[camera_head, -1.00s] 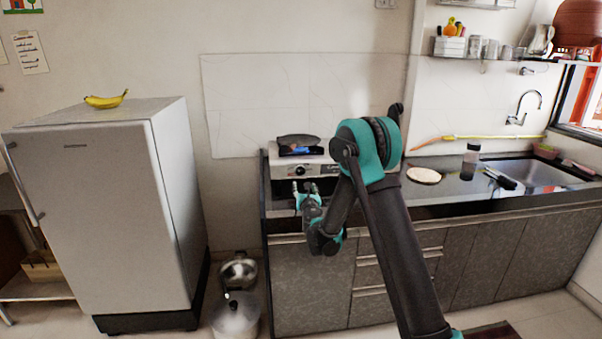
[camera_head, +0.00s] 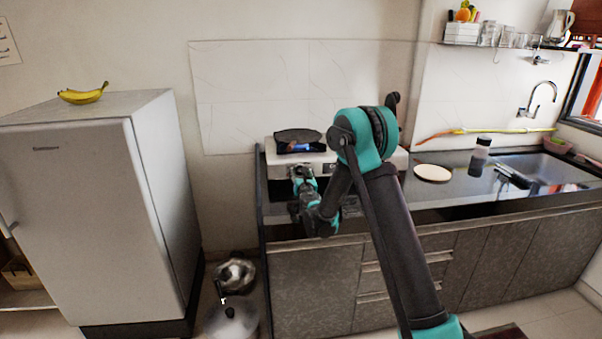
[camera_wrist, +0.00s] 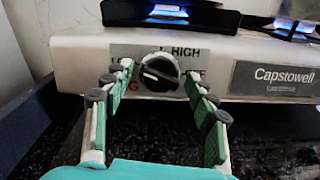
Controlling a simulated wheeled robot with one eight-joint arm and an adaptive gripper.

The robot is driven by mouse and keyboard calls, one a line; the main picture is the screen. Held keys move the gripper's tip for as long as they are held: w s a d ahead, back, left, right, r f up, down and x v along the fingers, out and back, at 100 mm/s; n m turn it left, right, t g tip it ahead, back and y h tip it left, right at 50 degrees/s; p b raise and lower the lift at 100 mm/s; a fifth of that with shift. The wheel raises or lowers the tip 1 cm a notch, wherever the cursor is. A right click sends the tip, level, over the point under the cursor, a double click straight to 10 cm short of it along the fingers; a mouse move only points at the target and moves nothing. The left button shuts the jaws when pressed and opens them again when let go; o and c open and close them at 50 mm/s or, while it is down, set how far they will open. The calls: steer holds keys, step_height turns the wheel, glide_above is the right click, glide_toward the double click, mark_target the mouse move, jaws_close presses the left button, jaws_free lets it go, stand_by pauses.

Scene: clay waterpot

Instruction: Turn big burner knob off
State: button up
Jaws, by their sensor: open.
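The big burner knob (camera_wrist: 160,72) is a round black dial with a pale pointer line on the stove's white front panel, in the wrist view. My gripper (camera_wrist: 157,98) is open, with one finger on each side of the knob in that view. Whether the fingertips touch the knob cannot be told. The stove (camera_wrist: 215,52) shows blue flames at two burners. In the head view my gripper (camera_head: 303,172) is in front of the left part of the stove (camera_head: 350,158) and hides the knob.
A label reading HIGH (camera_wrist: 190,52) is partly visible around the knob. The dark counter (camera_head: 455,172) carries a round pale board (camera_head: 432,173) and a dark bottle (camera_head: 480,157) to the right. A fridge (camera_head: 95,200) stands left, and metal pots (camera_head: 235,318) are on the floor.

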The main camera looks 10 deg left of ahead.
steer(key=c, duration=1.1)
steer(key=shift+c, duration=0.2)
